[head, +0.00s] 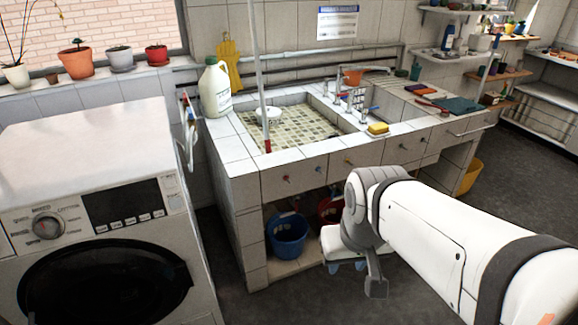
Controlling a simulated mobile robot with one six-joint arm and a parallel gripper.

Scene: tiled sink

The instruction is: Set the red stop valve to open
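I cannot tell for certain which part is the red stop valve. Small red and blue fittings (185,98) sit at the wall by the pale hose, between the washing machine (95,215) and the sink counter (232,165). They are too small to read a handle position. A small red knob (286,180) also shows on the counter's front panel. My arm reaches in from the lower right. My gripper (348,266) is low in front of the counter, apart from these parts, and partly hidden by my wrist. Its fingers are not clear enough to show whether they are open.
A white bottle (215,90) stands on the counter's left corner. An upright pole (259,75) rises at the sink's front edge. A blue bucket (288,236) sits under the counter. Dark floor is free between the washing machine and my arm.

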